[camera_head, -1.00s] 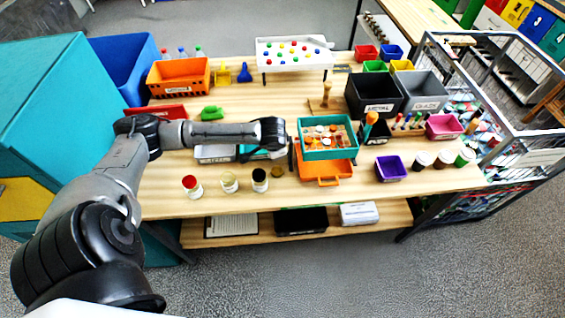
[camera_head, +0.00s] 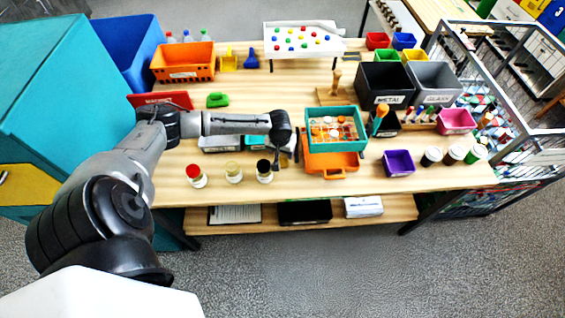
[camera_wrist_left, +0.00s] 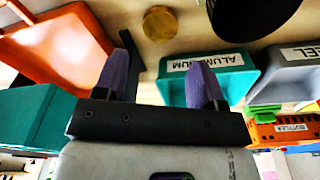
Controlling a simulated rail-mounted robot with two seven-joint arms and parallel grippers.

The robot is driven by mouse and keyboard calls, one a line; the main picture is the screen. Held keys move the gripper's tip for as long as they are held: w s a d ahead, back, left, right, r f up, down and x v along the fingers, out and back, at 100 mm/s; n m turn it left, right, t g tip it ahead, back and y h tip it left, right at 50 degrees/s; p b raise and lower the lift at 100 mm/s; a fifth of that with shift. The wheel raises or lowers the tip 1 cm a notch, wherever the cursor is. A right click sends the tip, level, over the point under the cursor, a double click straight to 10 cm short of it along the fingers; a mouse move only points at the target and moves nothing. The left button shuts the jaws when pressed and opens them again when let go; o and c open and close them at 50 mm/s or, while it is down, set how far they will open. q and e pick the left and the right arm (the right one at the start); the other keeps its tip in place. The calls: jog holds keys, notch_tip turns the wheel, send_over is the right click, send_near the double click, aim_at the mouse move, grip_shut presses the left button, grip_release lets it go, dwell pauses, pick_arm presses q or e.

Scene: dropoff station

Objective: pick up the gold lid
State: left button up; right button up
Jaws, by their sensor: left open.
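The gold lid (camera_wrist_left: 160,22) is a small round disc lying flat on the wooden table. In the left wrist view it is at the top, beyond the fingertips and roughly in line with the gap between them. My left gripper (camera_wrist_left: 162,62) is open and empty, with its two purple-grey fingers apart. In the head view the left gripper (camera_head: 277,160) points down beside the black-lidded jar (camera_head: 264,171), and it largely hides the gold lid there. My right gripper is not in view.
The orange tray (camera_head: 330,171) with a teal tray (camera_head: 309,142) is close on the right. The teal aluminum bin (camera_wrist_left: 238,60) is beside the fingers. Jars with red (camera_head: 195,175) and pale (camera_head: 233,171) lids stand left.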

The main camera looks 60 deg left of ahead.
aim_at(282, 161)
pick_arm(q)
jog(key=shift+w+a+f+b, duration=0.1)
jog(key=shift+w+f, duration=0.05)
jog(key=shift+f, duration=1.2)
jog(key=shift+w+a+f+b, duration=0.1)
jog(key=shift+a+f, duration=0.05)
jog(key=shift+f, duration=1.2)
jog(key=shift+w+a+f+b, duration=0.1)
jog(key=shift+w+f, duration=0.05)
jog(key=shift+f, duration=1.2)
jog(key=shift+c, duration=0.2)
jog(key=c, duration=0.7)
jog(key=shift+r, duration=0.15)
